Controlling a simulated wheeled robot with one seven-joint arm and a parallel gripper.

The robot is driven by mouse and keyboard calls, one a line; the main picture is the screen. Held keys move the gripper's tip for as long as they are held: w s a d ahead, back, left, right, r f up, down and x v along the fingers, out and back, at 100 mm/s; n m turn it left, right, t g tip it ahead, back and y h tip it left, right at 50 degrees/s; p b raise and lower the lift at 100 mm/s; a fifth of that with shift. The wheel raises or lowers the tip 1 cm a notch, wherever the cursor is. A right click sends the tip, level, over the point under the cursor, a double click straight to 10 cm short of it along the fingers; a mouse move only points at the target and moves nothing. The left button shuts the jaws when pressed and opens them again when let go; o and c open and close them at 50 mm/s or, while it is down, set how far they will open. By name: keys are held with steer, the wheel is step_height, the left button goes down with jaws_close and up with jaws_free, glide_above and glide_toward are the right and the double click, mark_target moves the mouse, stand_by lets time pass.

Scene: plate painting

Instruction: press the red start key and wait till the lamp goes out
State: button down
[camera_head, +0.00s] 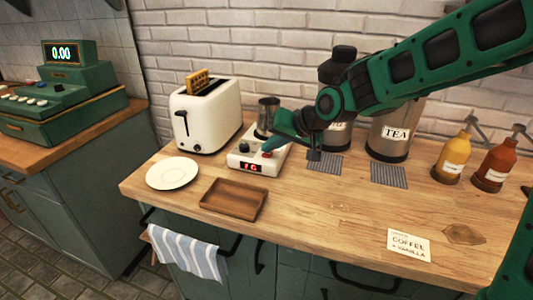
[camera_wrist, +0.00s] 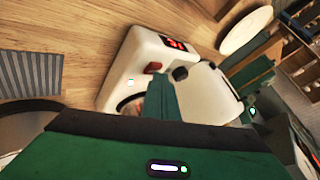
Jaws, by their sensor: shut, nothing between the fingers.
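A white appliance (camera_head: 240,160) with a red digital display (camera_head: 251,167) stands on the wooden counter; it also shows in the wrist view (camera_wrist: 130,60). On its top are a red key (camera_wrist: 153,67), a black knob (camera_wrist: 180,74) and a small lamp (camera_wrist: 130,82) that looks lit. My gripper (camera_head: 271,148) is shut and empty, over the appliance with its tip down at the red key. In the wrist view the gripper's tip (camera_wrist: 161,78) is right by the key; I cannot tell if they touch. A dark metal cup (camera_head: 267,108) stands at the back of the appliance.
A white toaster (camera_head: 208,118) stands close at the left. A white plate (camera_head: 172,173) and a wooden tray (camera_head: 235,197) lie in front. Canisters, including a TEA canister (camera_head: 394,135), and bottles (camera_head: 453,157) stand to the right. The counter's front right is mostly clear.

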mark_target(271, 155)
steer(key=shift+r, duration=0.8)
steer(key=shift+r, duration=2.5)
